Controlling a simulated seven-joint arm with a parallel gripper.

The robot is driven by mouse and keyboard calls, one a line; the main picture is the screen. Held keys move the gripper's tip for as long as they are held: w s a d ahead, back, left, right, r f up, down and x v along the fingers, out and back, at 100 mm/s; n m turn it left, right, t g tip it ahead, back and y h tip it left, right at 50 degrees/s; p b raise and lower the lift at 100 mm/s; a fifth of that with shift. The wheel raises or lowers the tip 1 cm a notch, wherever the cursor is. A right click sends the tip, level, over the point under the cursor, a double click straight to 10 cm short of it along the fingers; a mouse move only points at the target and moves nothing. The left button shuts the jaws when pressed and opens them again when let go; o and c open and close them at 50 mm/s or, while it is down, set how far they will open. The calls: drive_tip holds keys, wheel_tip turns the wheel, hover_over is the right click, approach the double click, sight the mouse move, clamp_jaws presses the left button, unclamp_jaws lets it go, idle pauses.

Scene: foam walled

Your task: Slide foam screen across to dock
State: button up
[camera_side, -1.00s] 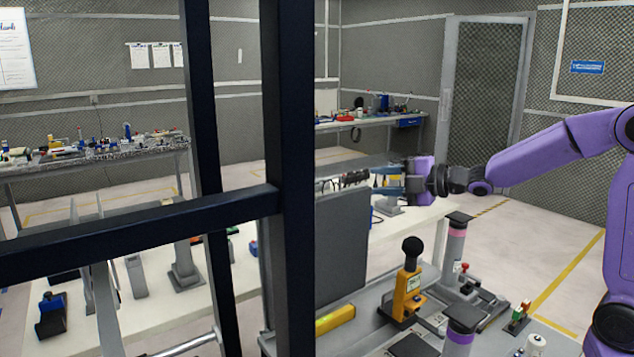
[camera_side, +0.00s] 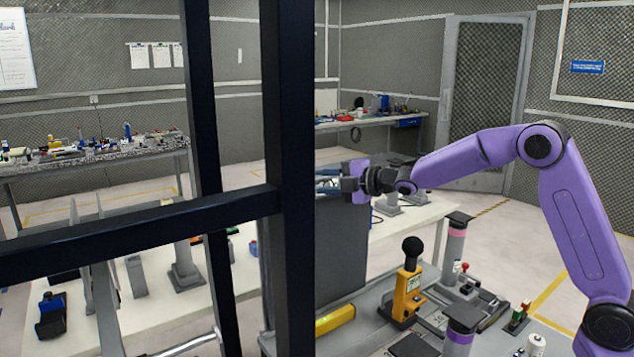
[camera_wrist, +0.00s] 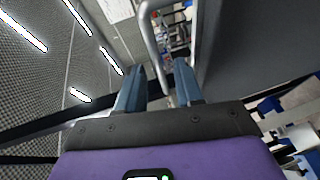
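The foam screen is a dark grey upright panel (camera_side: 341,250), standing on the bench in the side view, its left part hidden by a black post. In the wrist view the grey panel (camera_wrist: 260,55) fills the upper right. A bent silver bar (camera_wrist: 150,30) lies beside it and runs down between my fingers. My gripper (camera_side: 329,182) is at the panel's top edge, its fingertips partly behind the post. In the wrist view my gripper (camera_wrist: 159,67) has its two blue fingers apart. Contact with the bar cannot be told. I cannot tell which part is the dock.
A black frame (camera_side: 290,120) stands in the foreground. On the bench are a yellow device with a black knob (camera_side: 406,285), a post with a pink band (camera_side: 455,250), a purple-banded post (camera_side: 463,325) and a yellow block (camera_side: 335,319). A white table (camera_side: 415,225) stands behind.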

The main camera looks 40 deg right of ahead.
drive_tip(key=shift+x, duration=1.4)
clamp_jaws()
drive_tip(key=shift+d, duration=0.1)
drive_tip(key=d, duration=2.7)
drive_tip(key=shift+d, duration=0.3)
drive_tip(key=shift+d, duration=0.1)
drive_tip(key=shift+c, duration=0.5)
unclamp_jaws()
drive_tip(key=shift+o, duration=0.5)
